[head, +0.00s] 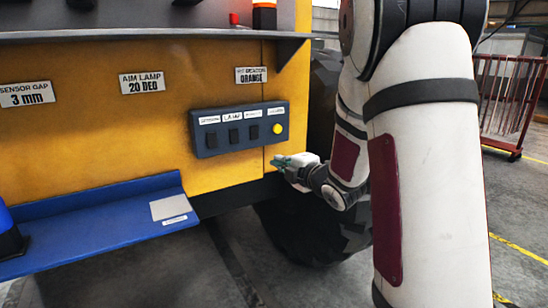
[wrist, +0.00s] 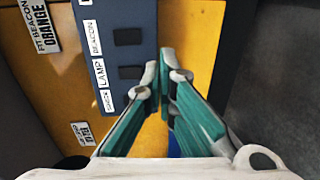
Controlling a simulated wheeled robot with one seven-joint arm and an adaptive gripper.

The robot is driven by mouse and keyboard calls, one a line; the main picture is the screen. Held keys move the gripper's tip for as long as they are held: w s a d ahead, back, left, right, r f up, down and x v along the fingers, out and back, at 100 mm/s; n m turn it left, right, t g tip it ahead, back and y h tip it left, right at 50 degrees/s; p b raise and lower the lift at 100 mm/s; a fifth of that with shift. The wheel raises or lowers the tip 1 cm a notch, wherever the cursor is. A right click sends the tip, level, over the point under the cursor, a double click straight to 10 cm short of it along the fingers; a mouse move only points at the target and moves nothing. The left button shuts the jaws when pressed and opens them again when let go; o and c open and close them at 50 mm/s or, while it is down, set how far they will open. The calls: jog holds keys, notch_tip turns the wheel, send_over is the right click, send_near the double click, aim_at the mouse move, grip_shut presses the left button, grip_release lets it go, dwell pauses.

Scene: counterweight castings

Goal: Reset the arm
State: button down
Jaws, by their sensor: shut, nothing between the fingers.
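My white arm (head: 425,150) reaches down from the upper right in the head view. My gripper (head: 277,161) has teal fingers and is just below the right end of the grey switch panel (head: 200,146). In the wrist view the fingertips of my gripper (wrist: 164,76) are together and empty. The switch panel also shows in the wrist view (wrist: 140,20), beside and beyond the fingertips. I cannot tell whether the fingers touch anything.
The panel has dark switches and a yellow button (head: 277,129). It sits on a yellow machine body (head: 90,140) with printed labels. A blue shelf (head: 100,225) juts out at lower left. A large tyre (head: 305,225) is behind my gripper. A red railing (head: 500,105) stands at far right.

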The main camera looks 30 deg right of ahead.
jog(key=shift+s, duration=0.35)
dwell(0.3)
jog(key=s+a+r+m+g+h, duration=0.3)
jog(key=s+a+r+m+g, duration=0.25)
jog(key=s+m, duration=0.4)
jog(key=s+a+f+m+g+y, duration=0.1)
jog(key=s+a+m+g, duration=0.1)
jog(key=s+a, duration=0.2)
jog(key=s+a+f+m+g+y, duration=0.1)
jog(key=s+a, duration=0.4)
jog(key=s, duration=0.6)
jog(key=s+a+f+m+g+y, duration=0.1)
jog(key=s+a+m+g, duration=0.2)
jog(key=s, duration=0.5)
jog(key=shift+a+f+m, duration=0.2)
jog(key=shift+a+m, duration=0.7)
jog(key=shift+m, duration=0.35)
jog(key=shift+s, duration=0.1)
